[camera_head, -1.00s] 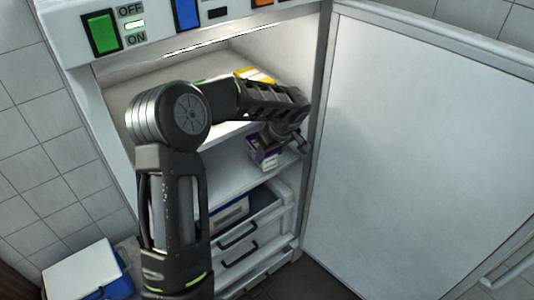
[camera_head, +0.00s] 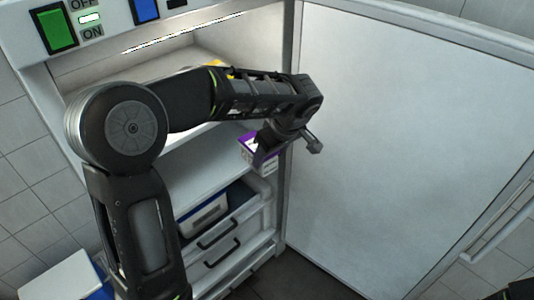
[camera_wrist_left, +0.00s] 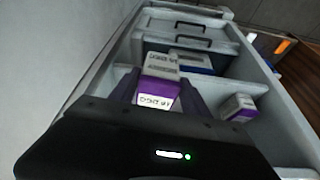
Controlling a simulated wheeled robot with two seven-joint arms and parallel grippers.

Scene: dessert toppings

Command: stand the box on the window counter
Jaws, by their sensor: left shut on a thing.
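A purple and white box (camera_head: 263,160) is at my left gripper (camera_head: 268,149), in front of the open cabinet's shelves in the head view. In the left wrist view the box (camera_wrist_left: 158,93) sits between the dark fingers of my left gripper (camera_wrist_left: 157,98), which is shut on it. The finger and wrist cover part of the box in the head view. My right gripper and the window counter are not in view.
The fridge-like cabinet's white door (camera_head: 400,140) stands open on the right, close to my left wrist. A similar purple box (camera_wrist_left: 238,107) stands on a shelf. White drawers (camera_head: 225,250) are below. A blue and white box (camera_head: 65,280) is at lower left.

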